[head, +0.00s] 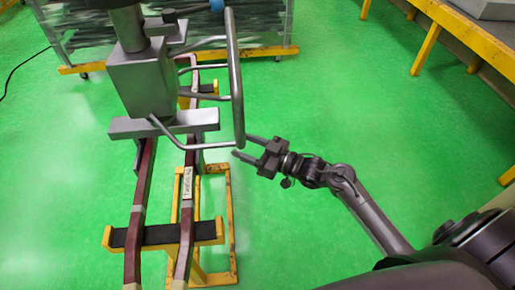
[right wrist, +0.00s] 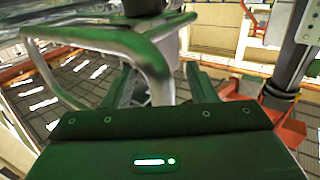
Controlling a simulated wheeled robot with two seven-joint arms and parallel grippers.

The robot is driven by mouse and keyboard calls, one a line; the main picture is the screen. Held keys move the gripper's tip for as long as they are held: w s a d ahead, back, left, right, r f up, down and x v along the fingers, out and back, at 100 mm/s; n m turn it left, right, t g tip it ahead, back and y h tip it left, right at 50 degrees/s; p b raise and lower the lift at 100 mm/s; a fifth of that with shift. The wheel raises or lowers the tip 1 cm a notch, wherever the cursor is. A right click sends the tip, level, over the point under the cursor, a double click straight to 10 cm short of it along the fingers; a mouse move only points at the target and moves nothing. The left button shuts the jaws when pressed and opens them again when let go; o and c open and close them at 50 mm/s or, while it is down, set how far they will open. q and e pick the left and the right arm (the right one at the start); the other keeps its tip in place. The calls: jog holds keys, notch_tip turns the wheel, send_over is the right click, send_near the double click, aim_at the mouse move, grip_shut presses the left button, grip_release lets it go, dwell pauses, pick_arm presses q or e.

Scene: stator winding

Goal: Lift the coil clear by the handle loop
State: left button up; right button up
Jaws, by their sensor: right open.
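The coil (head: 146,180) shows in the head view as long dark red bars with pale bands, lying across yellow stands. A grey metal block (head: 141,84) with a crosspiece stands over its bars. A grey tubular handle loop (head: 236,75) rises on the block's right side. My right gripper (head: 241,146) is open at the loop's lower end, its fingertips to either side of the tube. In the right wrist view the loop's bent tube (right wrist: 150,60) shows between the open fingers (right wrist: 160,88). Whether they touch it I cannot tell. My left gripper is not in view.
Yellow stands with black pads (head: 160,234) carry the bars. A wheeled rack (head: 70,40) stands at the back left and a yellow-edged bench (head: 465,35) at the back right. The green floor (head: 340,90) right of the loop is clear.

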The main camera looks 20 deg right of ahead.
jog(key=shift+p+x, duration=0.35)
jog(key=shift+x, duration=1.8)
jog(key=shift+s, duration=0.1)
jog(key=shift+c, duration=0.3)
grip_shut()
dwell(1.2)
